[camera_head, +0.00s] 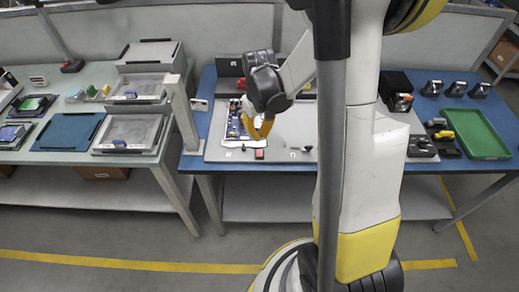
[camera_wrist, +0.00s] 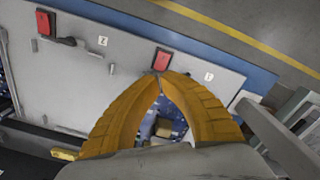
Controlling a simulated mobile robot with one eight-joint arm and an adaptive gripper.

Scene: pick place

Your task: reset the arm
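My gripper (camera_head: 256,132) hangs over the left part of the grey panel on the blue table, above a blue patterned board (camera_head: 236,122). In the wrist view its two orange fingers (camera_wrist: 160,76) meet at the tips, with nothing seen held between them. The blue patterned board (camera_wrist: 178,117) shows through the gap between the fingers. My arm is bent, and its column hides part of the table's middle in the head view.
The grey panel (camera_head: 288,121) bears a red block (camera_head: 259,154), also near the fingertips in the wrist view (camera_wrist: 162,60), and another red block (camera_wrist: 46,23). A green tray (camera_head: 478,133) lies right. A grey-topped bench (camera_head: 75,108) with trays stands left.

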